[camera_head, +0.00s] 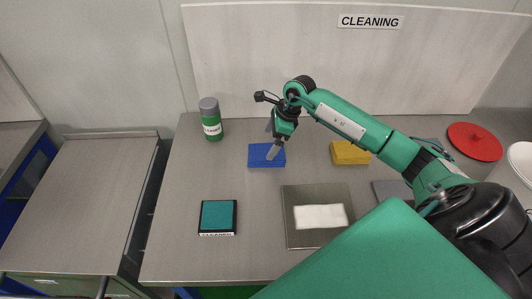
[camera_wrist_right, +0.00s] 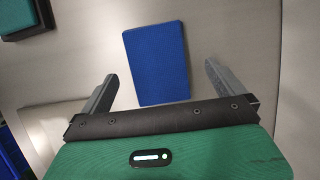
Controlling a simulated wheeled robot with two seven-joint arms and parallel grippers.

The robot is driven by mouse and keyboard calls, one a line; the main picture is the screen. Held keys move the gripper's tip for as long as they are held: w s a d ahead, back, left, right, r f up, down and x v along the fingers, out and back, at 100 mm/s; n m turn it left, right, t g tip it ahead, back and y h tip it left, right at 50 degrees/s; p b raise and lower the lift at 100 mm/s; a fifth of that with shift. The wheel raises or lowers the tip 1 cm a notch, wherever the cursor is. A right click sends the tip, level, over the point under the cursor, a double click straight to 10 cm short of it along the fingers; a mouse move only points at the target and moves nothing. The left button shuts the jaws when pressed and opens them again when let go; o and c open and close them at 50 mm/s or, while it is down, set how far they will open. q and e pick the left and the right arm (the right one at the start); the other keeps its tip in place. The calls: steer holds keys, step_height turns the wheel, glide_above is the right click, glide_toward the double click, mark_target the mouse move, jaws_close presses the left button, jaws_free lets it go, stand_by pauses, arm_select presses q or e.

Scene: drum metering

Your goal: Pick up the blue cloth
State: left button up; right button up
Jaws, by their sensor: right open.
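The blue cloth (camera_head: 262,158) is a flat, folded rectangle on the grey table near the back. In the right wrist view the blue cloth (camera_wrist_right: 156,62) lies ahead of the gripper, between the lines of its two fingers. My right gripper (camera_head: 272,146) is above the cloth and covers part of it in the head view. In the right wrist view my right gripper (camera_wrist_right: 160,82) has its fingers wide apart with nothing between them. The height of the fingertips over the cloth is hard to tell. My left gripper is not in view.
A green bottle (camera_head: 211,120) stands left of the cloth. A yellow cloth (camera_head: 350,153) lies to the right. In front are a teal pad in a black tray (camera_head: 217,216) and a metal plate (camera_head: 301,236) with a white cloth. A back panel (camera_head: 250,50) marked CLEANING stands behind.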

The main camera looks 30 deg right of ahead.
mark_target(267, 152)
steer(key=p+x, duration=0.1)
steer(key=x, duration=0.2)
steer(key=shift+s+d+f+p, duration=0.1)
steer(key=shift+s+f+p, duration=0.2)
steer(key=shift+s+p, duration=0.05)
steer(key=shift+w+f, duration=0.15)
steer(key=shift+f, duration=0.5)
steer(key=shift+c, duration=0.4)
steer(key=c, duration=0.8)
steer(key=shift+c, duration=0.2)
steer(key=shift+r, duration=0.1)
step_height(267, 152, up, 20)
steer(key=b, duration=0.4)
